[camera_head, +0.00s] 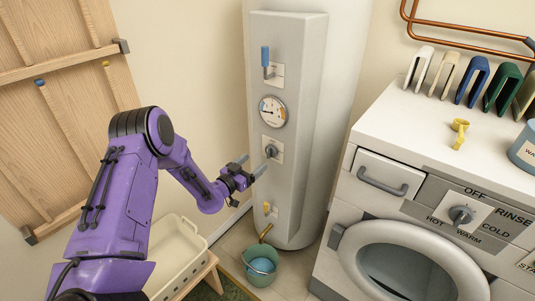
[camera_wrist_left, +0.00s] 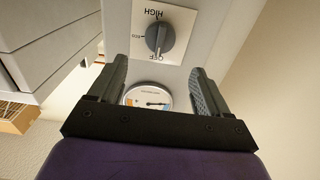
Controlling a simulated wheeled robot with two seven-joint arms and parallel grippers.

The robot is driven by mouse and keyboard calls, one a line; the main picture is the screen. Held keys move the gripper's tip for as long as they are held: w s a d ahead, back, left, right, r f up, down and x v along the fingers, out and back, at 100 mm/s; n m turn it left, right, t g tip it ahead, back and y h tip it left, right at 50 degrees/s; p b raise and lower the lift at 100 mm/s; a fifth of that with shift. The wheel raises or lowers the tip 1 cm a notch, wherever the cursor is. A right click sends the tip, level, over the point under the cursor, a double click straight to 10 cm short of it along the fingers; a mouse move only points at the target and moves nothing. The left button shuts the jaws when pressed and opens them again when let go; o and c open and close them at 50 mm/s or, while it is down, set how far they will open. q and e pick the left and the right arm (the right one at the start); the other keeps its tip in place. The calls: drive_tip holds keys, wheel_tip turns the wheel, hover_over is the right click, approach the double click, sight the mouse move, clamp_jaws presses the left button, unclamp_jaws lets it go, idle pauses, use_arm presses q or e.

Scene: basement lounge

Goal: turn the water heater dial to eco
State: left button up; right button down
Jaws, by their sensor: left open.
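The water heater dial (camera_head: 271,150) is a grey knob on a white plate on the grey heater panel. In the left wrist view the dial (camera_wrist_left: 158,38) shows with HIGH, ECO and OFF around it. My left gripper (camera_head: 250,165) is open and empty, just left of the dial in the head view. In the wrist view its fingers (camera_wrist_left: 158,75) are apart, with the dial beyond their tips, not between them. My right gripper is out of view.
The panel also carries a round gauge (camera_head: 272,111), a blue-handled lever (camera_head: 266,62) and a small yellow valve (camera_head: 267,208). A green bucket (camera_head: 260,266) stands below. A washing machine (camera_head: 400,180) is close on the right; a cream basket (camera_head: 176,254) is at lower left.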

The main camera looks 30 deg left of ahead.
sight(268, 153)
use_arm(q)
drive_tip(key=w, duration=0.5)
drive_tip(key=w+p, duration=0.1)
drive_tip(key=w, duration=0.2)
drive_tip(key=shift+w+d+f, duration=0.15)
drive_tip(key=shift+w+d, duration=0.15)
drive_tip(key=shift+d, duration=0.1)
drive_tip(key=c, duration=1)
